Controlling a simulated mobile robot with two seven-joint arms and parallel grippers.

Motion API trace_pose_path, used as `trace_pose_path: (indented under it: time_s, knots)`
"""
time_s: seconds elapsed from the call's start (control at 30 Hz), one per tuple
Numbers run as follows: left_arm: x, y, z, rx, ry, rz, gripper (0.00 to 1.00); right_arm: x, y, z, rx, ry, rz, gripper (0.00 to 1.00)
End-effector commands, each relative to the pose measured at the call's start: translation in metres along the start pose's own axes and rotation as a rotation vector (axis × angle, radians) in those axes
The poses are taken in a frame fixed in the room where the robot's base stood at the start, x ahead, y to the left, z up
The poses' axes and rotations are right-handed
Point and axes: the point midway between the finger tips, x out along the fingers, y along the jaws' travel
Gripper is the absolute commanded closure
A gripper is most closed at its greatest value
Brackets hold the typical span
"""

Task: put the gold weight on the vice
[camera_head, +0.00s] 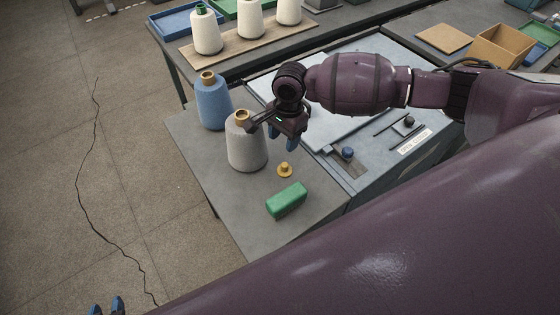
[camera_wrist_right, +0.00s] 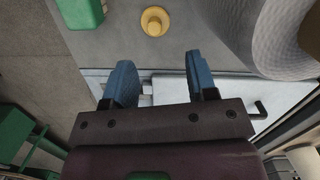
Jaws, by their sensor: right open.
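The gold weight (camera_head: 285,170), a small round piece with a knob, stands on the grey side table. It also shows at the top of the right wrist view (camera_wrist_right: 155,21). My right gripper (camera_head: 283,140) is open and empty, above and a little behind the weight; its blue fingers (camera_wrist_right: 163,82) are wide apart.
A grey-white yarn cone (camera_head: 247,148) stands close left of the weight, with a blue cone (camera_head: 212,103) behind it. A green block (camera_head: 287,200) lies in front. White cones (camera_head: 206,34) stand on a board at the back. The table's front corner is clear.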

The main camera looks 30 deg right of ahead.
Motion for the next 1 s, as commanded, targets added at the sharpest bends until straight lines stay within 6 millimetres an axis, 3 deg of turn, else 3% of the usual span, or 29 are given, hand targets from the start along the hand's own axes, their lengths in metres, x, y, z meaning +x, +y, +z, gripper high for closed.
trace_pose_path:
  time_s: [0.27, 0.53, 0.8, 1.0]
  knots:
    - [-0.002, 0.000, 0.021, -0.003, -0.034, -0.003, 0.61, 0.039, 0.001, 0.000, -0.001, -0.002, 0.002, 0.48]
    - [0.003, 0.001, 0.016, -0.001, -0.020, -0.001, 0.61, 0.061, 0.003, -0.004, -0.001, 0.001, 0.001, 0.48]
    - [0.006, 0.002, 0.017, 0.000, -0.014, 0.001, 0.61, 0.096, 0.007, -0.009, -0.002, -0.001, 0.000, 0.48]
    - [0.007, 0.002, 0.017, 0.000, -0.013, 0.001, 0.61, 0.102, 0.007, -0.010, -0.001, 0.001, 0.000, 0.48]
